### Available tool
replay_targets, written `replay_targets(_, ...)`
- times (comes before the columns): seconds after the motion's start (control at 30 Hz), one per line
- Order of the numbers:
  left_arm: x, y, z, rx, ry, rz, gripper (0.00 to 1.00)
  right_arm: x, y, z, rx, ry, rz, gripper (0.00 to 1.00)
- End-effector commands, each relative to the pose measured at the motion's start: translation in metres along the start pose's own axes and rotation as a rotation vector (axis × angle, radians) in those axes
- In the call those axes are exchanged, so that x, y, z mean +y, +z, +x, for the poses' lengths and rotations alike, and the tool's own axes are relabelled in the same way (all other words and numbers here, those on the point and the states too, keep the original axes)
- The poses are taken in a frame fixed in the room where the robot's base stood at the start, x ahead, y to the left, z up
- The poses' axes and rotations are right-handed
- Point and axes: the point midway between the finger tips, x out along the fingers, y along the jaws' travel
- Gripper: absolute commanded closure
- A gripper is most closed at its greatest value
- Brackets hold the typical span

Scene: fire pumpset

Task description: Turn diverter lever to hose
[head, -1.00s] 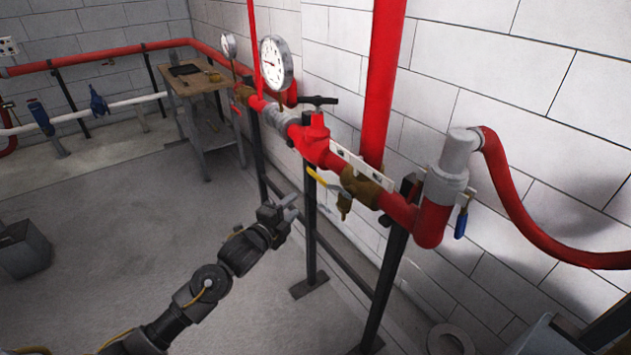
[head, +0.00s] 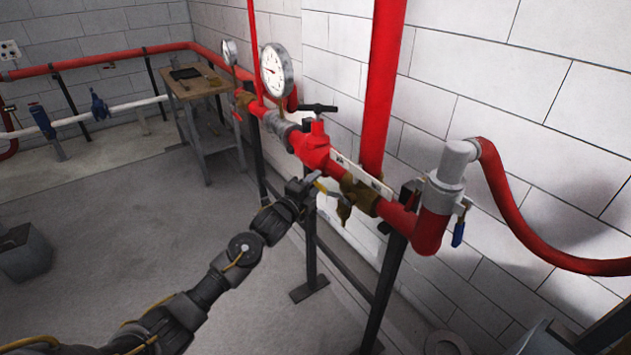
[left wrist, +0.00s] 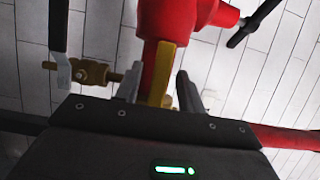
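The diverter lever (head: 323,186) is a yellow handle on the brass valve (head: 362,196) in the red pipe, below a white label strip (head: 362,175). In the head view my left gripper (head: 312,185) is at the lever's free end. In the left wrist view the yellow lever (left wrist: 161,74) stands between the two fingers of the left gripper (left wrist: 158,88). The fingers look apart, one on each side of the lever. Contact with it cannot be made out. My right gripper is not in view.
A red valve with a black handle (head: 318,108) and a pressure gauge (head: 276,70) sit farther along the pipe. A blue-handled lever (head: 459,234) hangs by the red hose (head: 520,210). Dark stands hold the pipe.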

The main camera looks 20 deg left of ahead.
Motion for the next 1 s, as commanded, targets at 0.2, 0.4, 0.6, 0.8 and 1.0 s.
replay_targets(0.2,0.0001,-0.0008,0.0091,0.001,0.0,0.0,0.61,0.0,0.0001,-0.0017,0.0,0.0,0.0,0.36)
replay_targets(0.4,0.0004,-0.0007,0.0089,0.001,0.0,0.0,0.61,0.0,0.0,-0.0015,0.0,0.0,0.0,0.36)
replay_targets(0.6,0.0004,-0.0006,0.0087,0.001,0.0,0.0,0.87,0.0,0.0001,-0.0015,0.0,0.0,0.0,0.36)
replay_targets(0.8,0.0004,-0.0005,0.0085,0.001,0.0,0.0,1.0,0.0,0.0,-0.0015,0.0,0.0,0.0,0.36)
replay_targets(1.0,0.0006,0.0002,0.0081,0.0,0.002,-0.002,1.0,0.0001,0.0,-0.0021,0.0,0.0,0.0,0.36)
